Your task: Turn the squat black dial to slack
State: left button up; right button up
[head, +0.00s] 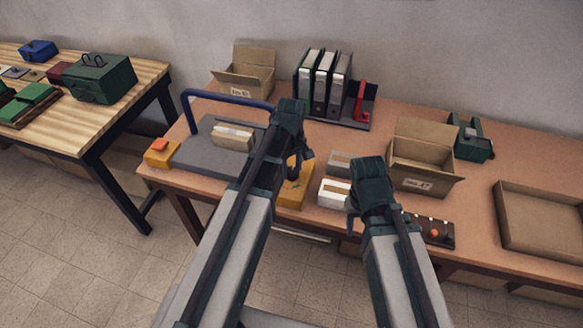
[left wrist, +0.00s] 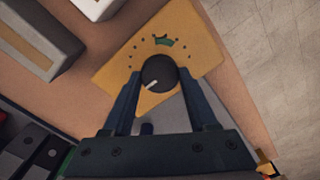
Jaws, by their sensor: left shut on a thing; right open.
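The squat black dial (left wrist: 159,72) sits on the sloped face of a yellow box (left wrist: 190,35) in the left wrist view. Its white pointer line points to the lower left. Small dark dots and a green arc (left wrist: 164,42) lie around the dial's far side. My left gripper (left wrist: 158,82) is shut on the dial, one finger on each side. In the head view the yellow box (head: 294,193) stands at the table's front edge, and my left gripper (head: 295,168) hides the dial. My right gripper (head: 353,215) is open and empty beside a white box.
White and grey boxes (head: 334,194) stand right of the yellow box. A grey platform with a blue handle (head: 190,158) is to the left. Binders (head: 322,85) stand behind.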

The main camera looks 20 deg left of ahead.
aim_at(291, 170)
dwell(0.4)
pick_arm(q)
jog(key=o, duration=1.4)
jog(key=shift+r, duration=0.1)
notch_tip(291, 170, up, 14)
jog(key=p, duration=1.3)
jog(key=shift+f+p, duration=0.2)
jog(key=shift+p, duration=0.2)
